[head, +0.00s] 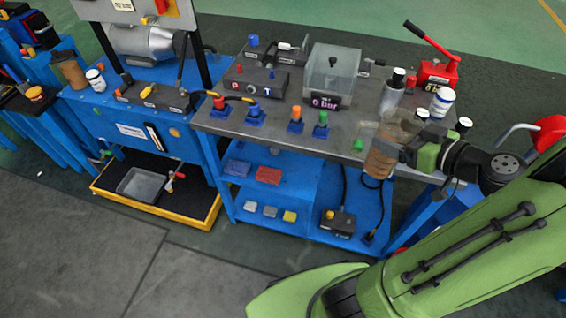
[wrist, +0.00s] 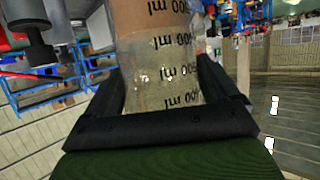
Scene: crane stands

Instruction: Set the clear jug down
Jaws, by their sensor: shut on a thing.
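The clear jug (wrist: 165,80) fills the middle of the wrist view, with black "ml" marks on its wall and a brownish content showing through. My gripper (wrist: 160,100) is shut on it, with a dark finger on either side. In the head view the jug (head: 380,158) shows brownish at the right front edge of the grey bench top (head: 290,105), with my gripper (head: 408,152) at its right side. I cannot tell whether the jug's base touches anything.
A red hand-lever unit (head: 437,72) is at the back right. A clear box (head: 332,75) and several coloured connectors take up the middle and left.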

